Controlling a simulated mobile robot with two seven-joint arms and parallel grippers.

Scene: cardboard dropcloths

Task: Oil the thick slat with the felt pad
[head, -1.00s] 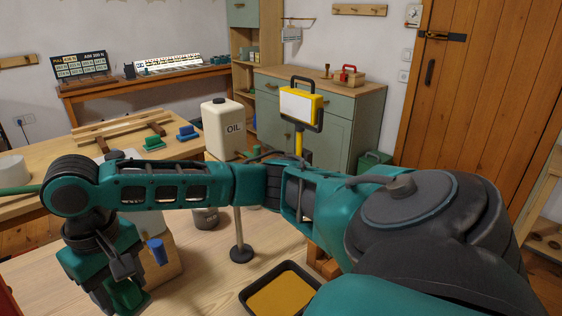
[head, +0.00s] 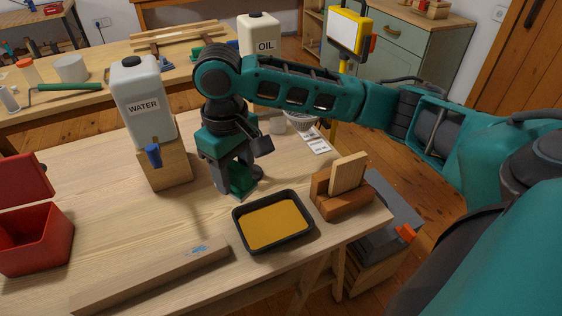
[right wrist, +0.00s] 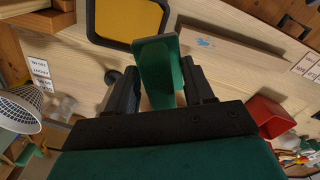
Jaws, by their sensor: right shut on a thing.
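My right gripper (head: 236,176) is shut on a green felt pad (head: 243,186). The pad also shows between the fingers in the right wrist view (right wrist: 158,68). It is just left of and behind a black tray of amber oil (head: 235,227), and I cannot tell whether it touches the table. A long thick slat (head: 150,278) lies flat along the table's front, with a small blue mark near its right end; it shows in the right wrist view too (right wrist: 235,52). My left gripper is not in view.
A white WATER container (head: 145,100) with a blue tap stands on a wooden block. A red open box (head: 35,240) is at left. A wooden holder (head: 340,203) with an upright board (head: 348,173) stands right of the tray. The table between red box and tray is mostly clear.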

